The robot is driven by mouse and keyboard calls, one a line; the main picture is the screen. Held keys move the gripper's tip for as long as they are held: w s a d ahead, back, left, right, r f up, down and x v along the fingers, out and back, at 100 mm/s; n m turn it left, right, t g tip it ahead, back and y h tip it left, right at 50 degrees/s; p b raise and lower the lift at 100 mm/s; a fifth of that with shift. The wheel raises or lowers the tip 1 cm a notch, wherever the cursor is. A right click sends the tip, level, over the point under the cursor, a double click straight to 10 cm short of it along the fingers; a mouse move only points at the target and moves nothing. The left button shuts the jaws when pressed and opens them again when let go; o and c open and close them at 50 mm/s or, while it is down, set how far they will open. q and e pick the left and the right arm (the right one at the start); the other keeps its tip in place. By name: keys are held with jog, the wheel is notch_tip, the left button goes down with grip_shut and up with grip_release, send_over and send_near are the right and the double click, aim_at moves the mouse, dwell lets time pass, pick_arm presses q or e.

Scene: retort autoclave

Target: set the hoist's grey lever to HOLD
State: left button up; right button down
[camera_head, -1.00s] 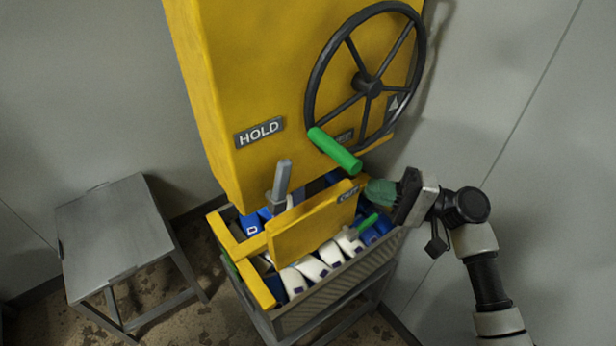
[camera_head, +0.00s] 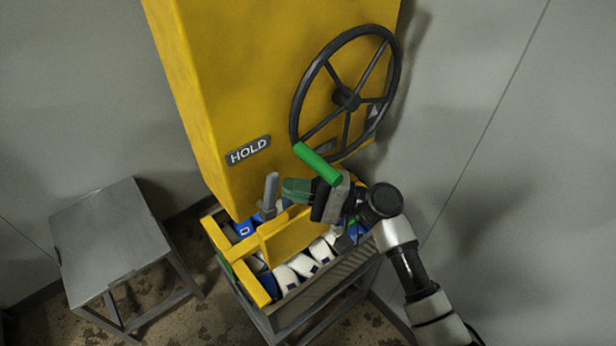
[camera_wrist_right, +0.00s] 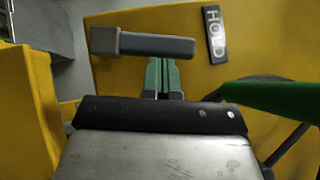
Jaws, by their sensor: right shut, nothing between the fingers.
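The hoist's grey lever (camera_head: 271,190) stands up at the front of the yellow hoist (camera_head: 230,100), below and right of the HOLD label (camera_head: 248,150). My right gripper (camera_head: 286,190) is shut and empty, its green fingertips just right of the lever. In the right wrist view the lever (camera_wrist_right: 155,45) lies across the picture, beyond the shut green fingertips (camera_wrist_right: 163,68), and the HOLD label (camera_wrist_right: 214,34) is to its right. I cannot tell whether the fingertips touch the lever. My left gripper is not in view.
A black handwheel (camera_head: 346,98) with a green handle (camera_head: 317,163) is close above my right gripper. Below is a crate (camera_head: 335,278) with white and blue items. A grey stool (camera_head: 105,240) stands at the left. A wall is at the right.

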dwell(0.3)
jog(key=shift+s+a+r+n+g+h+p, duration=0.3)
jog(key=shift+a+r+n+h+p, duration=0.25)
jog(key=shift+n+h, duration=0.35)
jog(key=shift+s+n, duration=0.1)
jog(key=shift+n, duration=0.2)
